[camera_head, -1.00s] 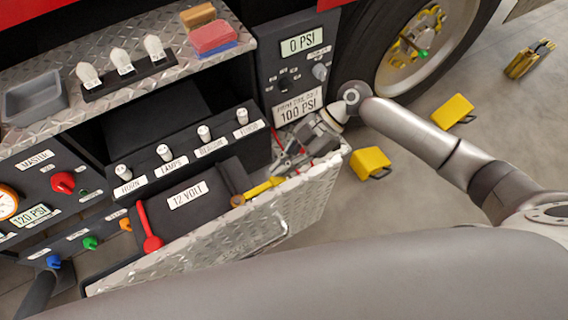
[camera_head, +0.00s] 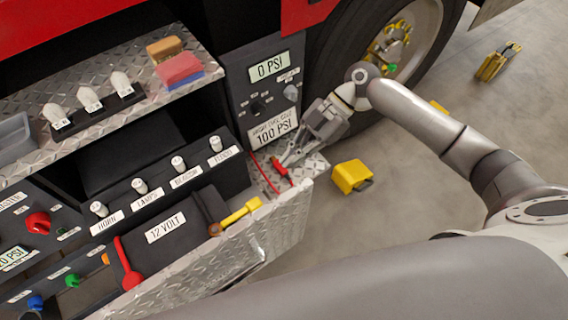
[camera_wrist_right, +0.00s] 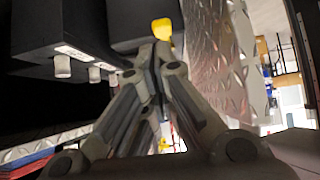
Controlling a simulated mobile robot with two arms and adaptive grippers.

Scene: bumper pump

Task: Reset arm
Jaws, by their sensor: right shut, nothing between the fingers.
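My right gripper (camera_head: 283,163) hangs in front of the pressure panel, over the right end of the tread-plate ledge. Its fingers are together with nothing between them. A red clamp (camera_head: 281,171) with a red cable lies on the ledge by the fingertips; I cannot tell whether they touch. In the right wrist view the gripper (camera_wrist_right: 155,48) shows closed fingers, with a yellow tool end (camera_wrist_right: 162,28) beyond the tips. My left gripper is not in view.
The pressure panel (camera_head: 268,95), 12 volt battery box (camera_head: 165,235) and yellow-handled tool (camera_head: 240,213) are left of the gripper. A tire (camera_head: 330,60) stands behind my right arm. A yellow chock (camera_head: 352,177) lies on the floor, with open floor to the right.

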